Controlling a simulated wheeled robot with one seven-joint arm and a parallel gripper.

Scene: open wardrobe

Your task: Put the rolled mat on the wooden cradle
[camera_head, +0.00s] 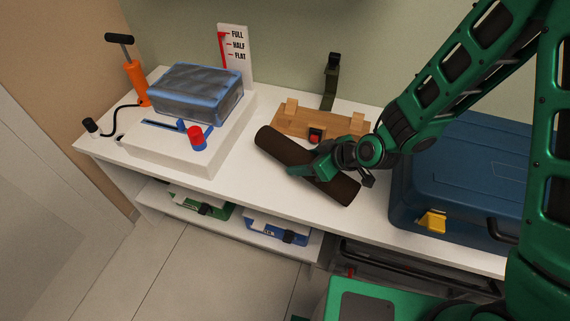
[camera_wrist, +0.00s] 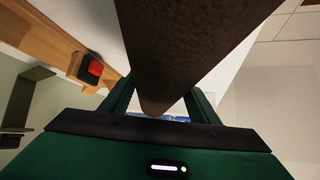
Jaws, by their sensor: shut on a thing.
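The rolled mat (camera_head: 277,147) is a dark brown cylinder in the head view, slanting from upper left to lower right. My gripper (camera_head: 310,168) is shut on it near its middle. The mat fills the upper middle of the wrist view (camera_wrist: 190,45), between the two fingers (camera_wrist: 158,108). The wooden cradle (camera_head: 291,122) stands on the white bench top behind the mat, with raised end blocks and a red button in a black housing (camera_head: 315,135) at its front. Part of the cradle shows at the left of the wrist view (camera_wrist: 45,35). Whether the mat touches the bench cannot be told.
A large blue case (camera_head: 450,180) stands close on the right. A white stand (camera_head: 175,150) with a blue-edged block (camera_head: 197,93) and a red knob is on the left. A dark green upright bracket (camera_head: 331,85) stands behind the cradle. Boxes lie on the shelf below.

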